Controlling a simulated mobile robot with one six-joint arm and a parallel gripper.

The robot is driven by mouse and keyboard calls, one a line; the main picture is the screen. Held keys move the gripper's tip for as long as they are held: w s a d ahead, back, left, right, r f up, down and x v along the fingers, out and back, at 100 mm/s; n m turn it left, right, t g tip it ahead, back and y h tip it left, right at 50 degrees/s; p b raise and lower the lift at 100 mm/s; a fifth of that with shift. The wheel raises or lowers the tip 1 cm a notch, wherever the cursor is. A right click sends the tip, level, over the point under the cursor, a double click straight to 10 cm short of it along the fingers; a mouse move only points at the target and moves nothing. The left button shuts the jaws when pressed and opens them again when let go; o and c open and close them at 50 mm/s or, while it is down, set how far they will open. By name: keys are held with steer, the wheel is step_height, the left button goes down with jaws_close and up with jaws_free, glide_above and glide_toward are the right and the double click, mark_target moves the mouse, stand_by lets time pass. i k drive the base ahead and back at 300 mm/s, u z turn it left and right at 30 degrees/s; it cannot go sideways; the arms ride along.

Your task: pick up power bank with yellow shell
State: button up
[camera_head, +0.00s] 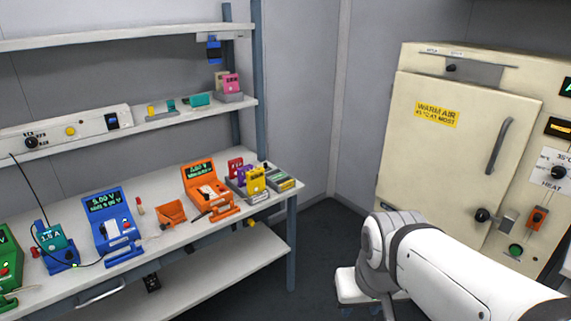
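A yellow-cased block (256,180), which looks like the power bank with the yellow shell, stands upright at the right end of the workbench (160,246). It sits in a grey holder with a purple block (243,174) close behind it and a red one (235,166) at the back. Its lower part is partly hidden by the holder. My white arm crosses the lower right of the head view, apart from the bench. My gripper does not show, so I cannot see its fingers or what they hold.
An orange meter (205,188), an orange bin (172,213) and a blue meter (112,225) stand left of the holder. Shelves (170,122) hang above the bench. A cream warm-air cabinet (440,150) stands at right. Dark floor (325,235) is open between.

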mark_target(255, 177)
steer(key=z, duration=0.35)
steer(key=i, duration=1.25)
steer(key=u, duration=0.4)
steer(key=i, duration=0.85)
steer(key=u, duration=0.5)
steer(key=k, duration=0.9)
steer(key=u, duration=0.2)
steer(key=i, duration=0.9)
steer(key=z, duration=0.1)
